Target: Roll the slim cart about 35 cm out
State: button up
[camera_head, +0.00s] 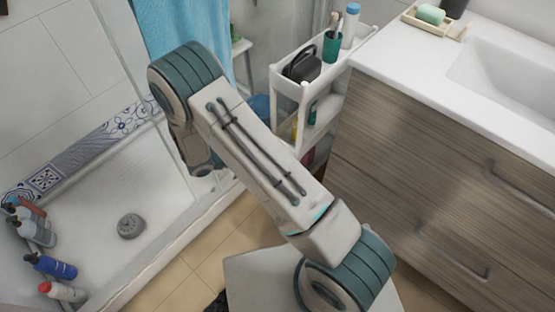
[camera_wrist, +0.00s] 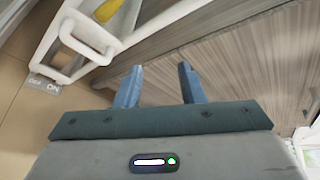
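The slim white cart (camera_head: 290,90) stands in the head view between the shower and the wood-front vanity, with items on its top tray and lower shelves. In the wrist view its white frame (camera_wrist: 84,38) shows at the upper left, with a yellow item (camera_wrist: 107,10) inside. My gripper (camera_wrist: 160,86) is open in the wrist view, its two blue-grey fingers apart with nothing between them. The cart frame lies to the left of the fingers, apart from them. In the head view my arm hides the gripper and part of the cart's lower side.
The vanity (camera_head: 425,150) with drawer handles and a white sink top stands right beside the cart. A shower tray (camera_head: 130,260) with several bottles and a blue towel (camera_head: 185,30) are to the left. Bare tan floor (camera_head: 215,265) shows in front of the shower.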

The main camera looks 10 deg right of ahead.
jog(key=a+f+n+t+b, duration=0.4)
jog(key=f+n, duration=0.5)
jog(key=f, duration=0.5)
jog(key=shift+t+y, duration=0.3)
jog(key=shift+t, duration=0.3)
jog(key=x, duration=1.3)
jog(key=shift+w+d, duration=0.1)
jog(key=shift+w, duration=0.35)
grip_shut()
